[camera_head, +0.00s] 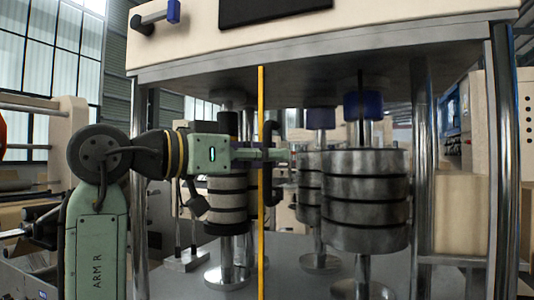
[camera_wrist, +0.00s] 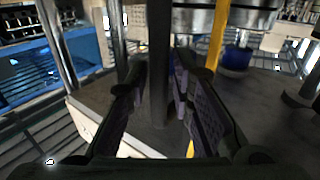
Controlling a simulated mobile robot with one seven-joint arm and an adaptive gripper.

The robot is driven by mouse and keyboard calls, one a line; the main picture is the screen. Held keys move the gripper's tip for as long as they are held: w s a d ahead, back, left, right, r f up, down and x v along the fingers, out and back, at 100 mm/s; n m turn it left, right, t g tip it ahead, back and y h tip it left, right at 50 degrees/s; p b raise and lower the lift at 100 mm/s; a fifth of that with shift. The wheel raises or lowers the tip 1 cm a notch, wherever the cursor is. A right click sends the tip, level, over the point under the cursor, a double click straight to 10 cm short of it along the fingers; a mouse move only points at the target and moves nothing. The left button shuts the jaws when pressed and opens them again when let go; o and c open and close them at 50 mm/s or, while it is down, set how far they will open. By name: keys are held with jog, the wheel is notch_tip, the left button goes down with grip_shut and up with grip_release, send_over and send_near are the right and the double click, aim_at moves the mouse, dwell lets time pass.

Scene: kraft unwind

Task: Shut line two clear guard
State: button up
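The guard shows in the head view as a thin yellow upright edge (camera_head: 261,225) in front of the machine. Its panel is too clear to make out. A black upright handle (camera_head: 270,190) stands beside this edge. My gripper (camera_head: 280,155) reaches in from the left at the handle's height. In the wrist view, a dark upright bar (camera_wrist: 159,60), which looks like the handle, stands between my gripper's fingers (camera_wrist: 161,80). I cannot tell whether the fingers press on it. The yellow edge also shows in the wrist view (camera_wrist: 217,35), to the right of the bar.
Stacks of metal discs (camera_head: 366,200) on shafts stand inside the machine, behind the yellow edge. The cream housing (camera_head: 330,35) overhangs them. A chrome post (camera_head: 421,150) and a thick frame post (camera_head: 503,150) stand at the right. A grey deck (camera_head: 300,280) lies below.

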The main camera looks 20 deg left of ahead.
jog(key=shift+c, duration=0.2)
grip_shut()
dwell(0.5)
